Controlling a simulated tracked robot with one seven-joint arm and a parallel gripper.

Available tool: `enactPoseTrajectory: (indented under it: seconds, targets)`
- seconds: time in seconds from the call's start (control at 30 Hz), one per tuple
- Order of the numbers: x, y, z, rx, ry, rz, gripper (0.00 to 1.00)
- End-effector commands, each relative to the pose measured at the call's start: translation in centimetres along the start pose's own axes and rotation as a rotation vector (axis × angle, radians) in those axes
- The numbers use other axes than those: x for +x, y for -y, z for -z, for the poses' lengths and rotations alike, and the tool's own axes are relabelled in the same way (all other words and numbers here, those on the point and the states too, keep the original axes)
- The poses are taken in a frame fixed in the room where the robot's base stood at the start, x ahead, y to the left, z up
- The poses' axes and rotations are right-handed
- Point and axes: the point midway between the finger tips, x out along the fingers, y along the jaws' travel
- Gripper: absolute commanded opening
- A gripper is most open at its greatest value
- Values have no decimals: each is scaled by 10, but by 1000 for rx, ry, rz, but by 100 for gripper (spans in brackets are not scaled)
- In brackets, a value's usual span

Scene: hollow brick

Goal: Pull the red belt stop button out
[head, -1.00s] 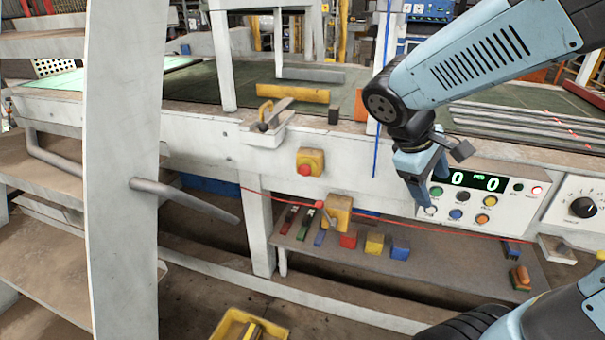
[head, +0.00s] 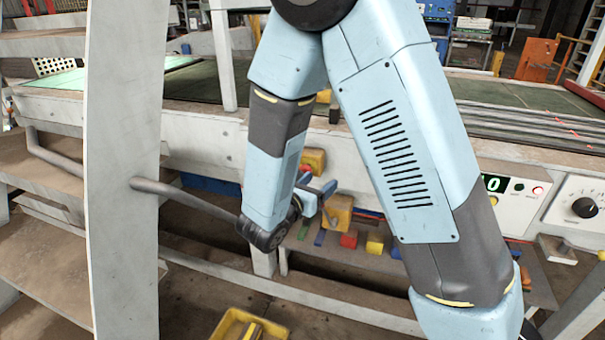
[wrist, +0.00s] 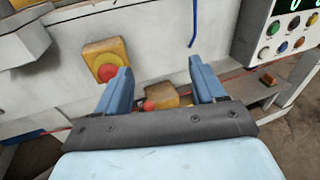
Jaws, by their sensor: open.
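The red belt stop button (wrist: 107,72) sits on a yellow box (wrist: 92,50) on the white conveyor side, up and left of the fingers in the wrist view. In the head view my arm partly covers this yellow box (head: 315,157), and the red button hardly shows. My gripper (wrist: 158,70) is open and empty, its two blue fingers pointing toward the conveyor side. The left fingertip overlaps the box's lower right edge in the picture; contact cannot be told. In the head view my gripper (head: 322,197) is just below the box.
A second yellow box (wrist: 160,95) with a red part shows low between the fingers. A control panel (wrist: 275,35) is at the right. A grey pipe rail (head: 170,190) and a white upright (head: 125,180) stand at the left. A yellow bin (head: 228,325) is on the floor.

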Motion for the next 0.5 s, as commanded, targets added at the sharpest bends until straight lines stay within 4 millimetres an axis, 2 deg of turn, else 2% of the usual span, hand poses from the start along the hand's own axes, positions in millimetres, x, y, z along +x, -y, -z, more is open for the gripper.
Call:
enactPoseTrajectory:
  seconds: [0.03, 0.1, 0.2, 0.37, 0.5]
  targets:
    - [-10, -15, 12, -47, 22, -61, 69]
    - [-21, -32, 23, -93, 50, -132, 69]
    - [-35, -48, 36, -139, 79, -209, 69]
    - [-45, -61, 46, -173, 102, -267, 69]
    - [-37, -65, 46, -176, 106, -273, 69]
